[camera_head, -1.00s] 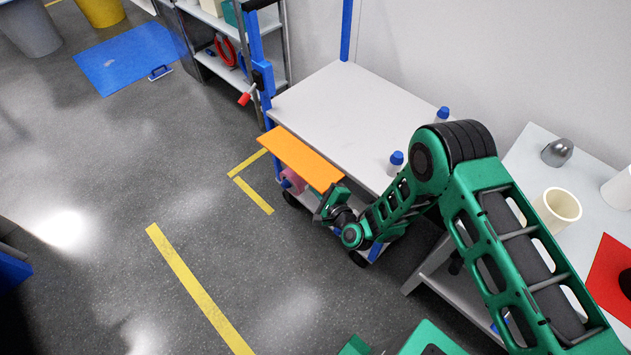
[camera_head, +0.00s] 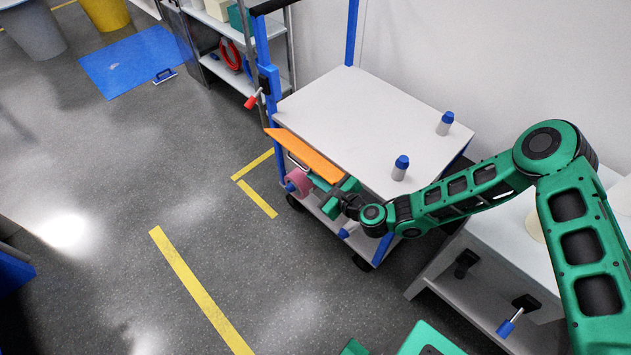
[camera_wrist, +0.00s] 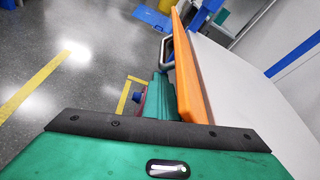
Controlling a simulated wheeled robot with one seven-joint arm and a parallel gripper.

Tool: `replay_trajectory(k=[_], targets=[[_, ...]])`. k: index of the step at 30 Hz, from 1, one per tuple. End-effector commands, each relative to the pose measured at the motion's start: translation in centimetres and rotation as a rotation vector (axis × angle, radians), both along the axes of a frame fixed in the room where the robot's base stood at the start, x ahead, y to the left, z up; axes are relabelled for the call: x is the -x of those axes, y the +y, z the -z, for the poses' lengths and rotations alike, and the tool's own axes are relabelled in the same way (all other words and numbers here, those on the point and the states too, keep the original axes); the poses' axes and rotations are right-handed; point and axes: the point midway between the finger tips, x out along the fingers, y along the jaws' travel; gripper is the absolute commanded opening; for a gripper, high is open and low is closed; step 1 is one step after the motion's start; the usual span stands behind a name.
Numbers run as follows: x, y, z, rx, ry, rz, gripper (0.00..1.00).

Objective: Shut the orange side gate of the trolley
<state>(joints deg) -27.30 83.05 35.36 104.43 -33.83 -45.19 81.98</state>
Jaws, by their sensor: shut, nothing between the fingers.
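The trolley (camera_head: 366,116) has a white top and blue posts. Its orange side gate (camera_head: 306,155) runs along the left edge of the top as a tilted narrow strip, standing partly raised. In the wrist view the gate (camera_wrist: 187,75) is seen nearly edge-on, with a grey handle (camera_wrist: 165,52) on its outer face. My gripper (camera_head: 336,189) is shut and empty at the near end of the gate, on its outer, lower side. In the wrist view its green fingers (camera_wrist: 167,98) are close against the gate; exact contact is hard to tell.
Two blue-capped white bottles (camera_head: 400,168) stand on the trolley top. A pink roll (camera_head: 298,182) is on the lower shelf below the gate. A side table (camera_head: 505,262) stands at the right. The floor left of the trolley is open, with yellow tape (camera_head: 200,288).

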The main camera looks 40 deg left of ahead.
Motion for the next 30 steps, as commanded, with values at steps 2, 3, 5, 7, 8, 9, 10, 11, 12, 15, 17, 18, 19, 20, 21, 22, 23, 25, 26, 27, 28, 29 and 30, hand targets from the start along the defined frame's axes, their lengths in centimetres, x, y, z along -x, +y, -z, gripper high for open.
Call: replay_trajectory(k=[2, 3, 5, 7, 8, 9, 10, 11, 12, 15, 17, 18, 19, 20, 21, 22, 23, 25, 26, 27, 28, 29, 30], targets=[[-0.4, -0.1, -0.7, -0.008, 0.070, 0.006, 0.00], [-0.5, -0.1, -1.0, -0.011, 0.109, 0.006, 0.00], [-0.6, -0.1, -1.4, -0.014, 0.165, 0.007, 0.00], [-0.7, -0.2, -1.9, -0.019, 0.231, 0.006, 0.00], [-0.8, -0.1, -2.2, -0.022, 0.261, 0.006, 0.00], [-0.9, -0.2, -2.4, -0.023, 0.298, 0.005, 0.00], [-1.0, -0.2, -2.6, -0.027, 0.327, 0.006, 0.00], [-1.0, -0.2, -2.8, -0.029, 0.356, 0.005, 0.00], [-1.2, -0.2, -3.1, -0.030, 0.394, 0.005, 0.00], [-1.5, -0.2, -3.7, -0.038, 0.486, 0.005, 0.00], [-1.7, -0.2, -4.1, -0.041, 0.541, 0.004, 0.00], [-1.9, -0.2, -4.3, -0.044, 0.576, 0.004, 0.00], [-2.0, -0.2, -4.5, -0.046, 0.601, 0.005, 0.00], [-2.1, -0.3, -4.6, -0.047, 0.627, 0.004, 0.00], [-2.3, -0.3, -4.7, -0.049, 0.658, 0.005, 0.00], [-2.4, -0.3, -4.9, -0.051, 0.681, 0.004, 0.00], [-2.6, -0.3, -5.0, -0.054, 0.703, 0.005, 0.00], [-2.8, -0.3, -5.3, -0.057, 0.750, 0.004, 0.00], [-2.9, -0.3, -5.4, -0.058, 0.770, 0.003, 0.00], [-3.0, -0.3, -5.5, -0.060, 0.793, 0.004, 0.00], [-3.1, -0.3, -5.6, -0.061, 0.807, 0.003, 0.00], [-3.1, -0.3, -5.7, -0.059, 0.803, 0.003, 0.00], [-3.2, -0.3, -5.8, -0.059, 0.801, 0.002, 0.00]])
